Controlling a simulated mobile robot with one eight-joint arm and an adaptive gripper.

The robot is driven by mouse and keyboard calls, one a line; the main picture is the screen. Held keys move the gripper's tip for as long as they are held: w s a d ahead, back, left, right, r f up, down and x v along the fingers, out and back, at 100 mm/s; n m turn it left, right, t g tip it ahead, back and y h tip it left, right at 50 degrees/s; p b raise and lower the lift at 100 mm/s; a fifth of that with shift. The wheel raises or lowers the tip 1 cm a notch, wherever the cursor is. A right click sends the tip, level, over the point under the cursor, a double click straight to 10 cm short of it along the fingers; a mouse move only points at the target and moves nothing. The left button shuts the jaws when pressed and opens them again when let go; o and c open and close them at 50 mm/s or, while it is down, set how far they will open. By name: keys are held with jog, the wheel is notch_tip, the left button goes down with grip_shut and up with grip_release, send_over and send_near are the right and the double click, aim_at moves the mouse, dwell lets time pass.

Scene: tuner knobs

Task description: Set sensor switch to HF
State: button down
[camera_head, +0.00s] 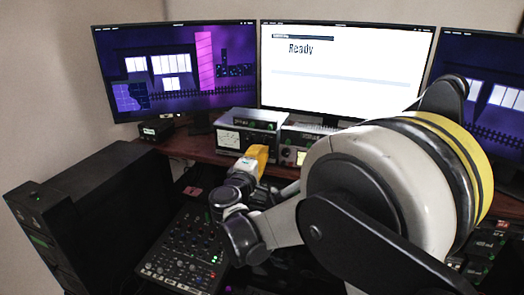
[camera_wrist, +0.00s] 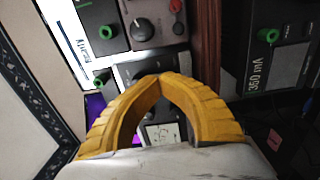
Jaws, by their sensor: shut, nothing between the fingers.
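My gripper (camera_head: 258,153) has yellow fingers and reaches down to the instruments on the desk in the head view. In the wrist view my gripper (camera_wrist: 160,78) is shut, its fingertips meeting with nothing between them. The fingertips overlap a dark panel edge in that picture; I cannot tell whether they touch it. Just above them is an instrument with a large dark round knob (camera_wrist: 143,30). No sensor switch or HF label can be read, and my fingers and arm hide part of the instruments.
Green knobs (camera_wrist: 106,32) sit near the large knob. A dark unit (camera_wrist: 255,75) stands at the right in the wrist view. The middle monitor (camera_head: 345,65) reads "Ready". A mixer panel (camera_head: 180,250) and a black tower (camera_head: 85,215) are at the left.

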jog(key=v, duration=0.8)
dwell(0.4)
jog(key=s+d+f+m+g+y, duration=0.1)
jog(key=s+d+f+m+g, duration=0.1)
jog(key=s+d+m+g, duration=0.5)
jog(key=s+d+f, duration=0.1)
jog(key=s+d, duration=0.3)
jog(key=d, duration=0.6)
jog(key=s+f+m+g+y, duration=0.1)
jog(key=s+f+m+y, duration=0.1)
jog(key=s, duration=0.6)
jog(key=s+f+m+g+y, duration=0.1)
jog(key=s+f+m+y, duration=0.2)
jog(key=s, duration=0.6)
jog(key=shift+s+f+m+g+y, duration=0.2)
jog(key=shift+s+m+g+y, duration=0.15)
jog(key=shift+m, duration=0.45)
